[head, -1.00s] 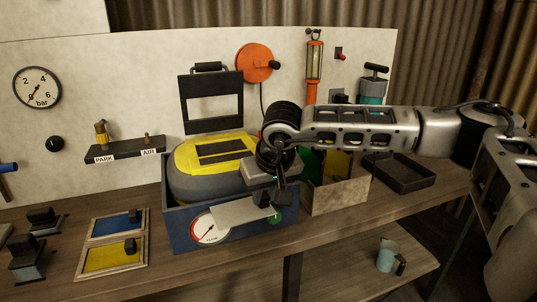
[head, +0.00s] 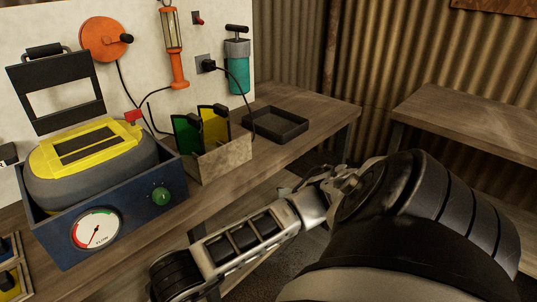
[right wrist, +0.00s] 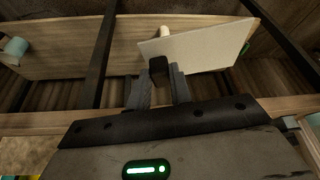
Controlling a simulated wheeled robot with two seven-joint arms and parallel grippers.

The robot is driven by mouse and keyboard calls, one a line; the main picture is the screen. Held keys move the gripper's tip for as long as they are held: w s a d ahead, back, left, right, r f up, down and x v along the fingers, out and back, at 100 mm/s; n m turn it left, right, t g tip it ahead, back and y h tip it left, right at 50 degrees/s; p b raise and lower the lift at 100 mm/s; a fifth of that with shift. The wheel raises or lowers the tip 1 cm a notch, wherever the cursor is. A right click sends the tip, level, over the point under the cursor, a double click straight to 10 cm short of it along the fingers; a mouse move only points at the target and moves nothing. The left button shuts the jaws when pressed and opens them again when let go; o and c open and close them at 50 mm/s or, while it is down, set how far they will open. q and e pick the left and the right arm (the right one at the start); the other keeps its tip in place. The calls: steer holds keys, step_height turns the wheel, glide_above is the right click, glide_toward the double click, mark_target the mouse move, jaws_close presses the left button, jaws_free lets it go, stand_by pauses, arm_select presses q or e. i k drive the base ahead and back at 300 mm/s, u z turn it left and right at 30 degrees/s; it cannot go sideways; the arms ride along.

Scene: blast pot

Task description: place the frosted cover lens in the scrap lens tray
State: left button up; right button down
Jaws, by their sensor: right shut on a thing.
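The frosted cover lens (right wrist: 205,45) is a thin pale panel with a black grip block (right wrist: 158,68). In the right wrist view my right gripper (right wrist: 158,90) is shut on that block, with the panel beyond the fingertips. In the head view my right arm folds across the foreground; its gripper and the lens are outside the picture. A shallow dark tray (head: 283,138), apparently the scrap lens tray, sits empty on the bench at the right, beyond the lens box. No label shows on it. My left gripper is not in view.
A box (head: 222,163) holding green and yellow lenses stands left of the tray. The blue case (head: 140,213) with a yellow-topped helmet (head: 90,150) is farther left. A teal pump (head: 237,65) hangs behind. The wrist view shows a lower shelf (right wrist: 70,55) with a teal mug (right wrist: 15,47).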

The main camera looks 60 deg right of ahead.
mark_target(274, 126)
steer(key=u, duration=2.1)
steer(key=k, duration=2)
steer(key=z, duration=2.5)
